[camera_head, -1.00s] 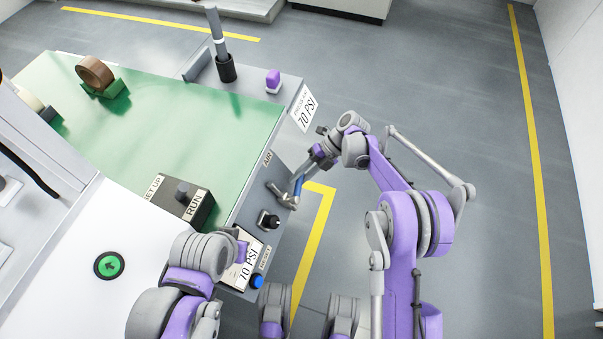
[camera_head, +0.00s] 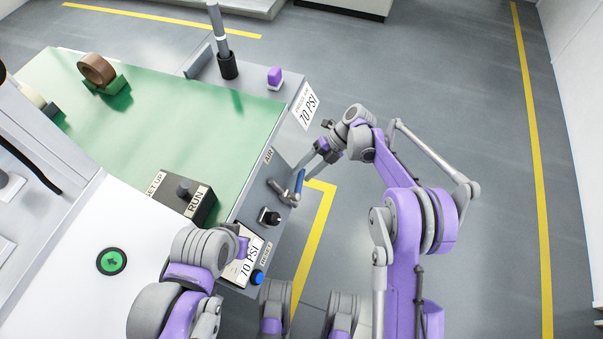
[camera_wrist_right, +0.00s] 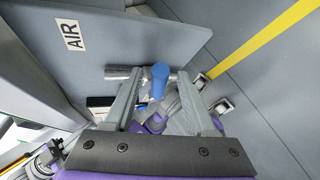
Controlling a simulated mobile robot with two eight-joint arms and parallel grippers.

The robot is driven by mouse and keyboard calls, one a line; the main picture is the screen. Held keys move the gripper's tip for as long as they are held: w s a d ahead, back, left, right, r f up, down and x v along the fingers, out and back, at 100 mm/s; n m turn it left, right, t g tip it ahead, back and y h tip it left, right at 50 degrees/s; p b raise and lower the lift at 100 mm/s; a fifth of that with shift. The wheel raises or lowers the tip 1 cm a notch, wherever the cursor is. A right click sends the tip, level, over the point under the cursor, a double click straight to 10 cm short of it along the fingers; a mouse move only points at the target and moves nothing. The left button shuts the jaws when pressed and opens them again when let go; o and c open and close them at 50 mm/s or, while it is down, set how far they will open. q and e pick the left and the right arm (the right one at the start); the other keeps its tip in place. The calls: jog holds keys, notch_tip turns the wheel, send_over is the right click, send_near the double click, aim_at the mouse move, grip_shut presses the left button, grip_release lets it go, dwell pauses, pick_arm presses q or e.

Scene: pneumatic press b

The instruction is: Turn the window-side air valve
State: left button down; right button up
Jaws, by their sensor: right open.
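The air valve has a blue lever handle (camera_head: 299,182) and a metal pipe stub. It sits on the grey side panel of the press bench below the AIR label (camera_head: 268,156). My right gripper (camera_head: 301,174) reaches down to the valve from the upper right. In the right wrist view, the open fingers (camera_wrist_right: 158,84) stand either side of the blue handle (camera_wrist_right: 160,72), with gaps visible on both sides. The metal stub (camera_wrist_right: 120,73) runs from the panel behind the fingertips. My left arm is at the lower left; its gripper cannot be made out.
A black knob (camera_head: 269,216), a 70 PSI card (camera_head: 246,262) and a blue button (camera_head: 257,278) lie nearer along the panel. A SETUP/RUN selector box (camera_head: 188,198) stands on the bench. The floor right of the panel is clear, with yellow lines.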

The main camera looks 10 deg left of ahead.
jog(key=p+v, duration=0.1)
jog(key=v, duration=0.8)
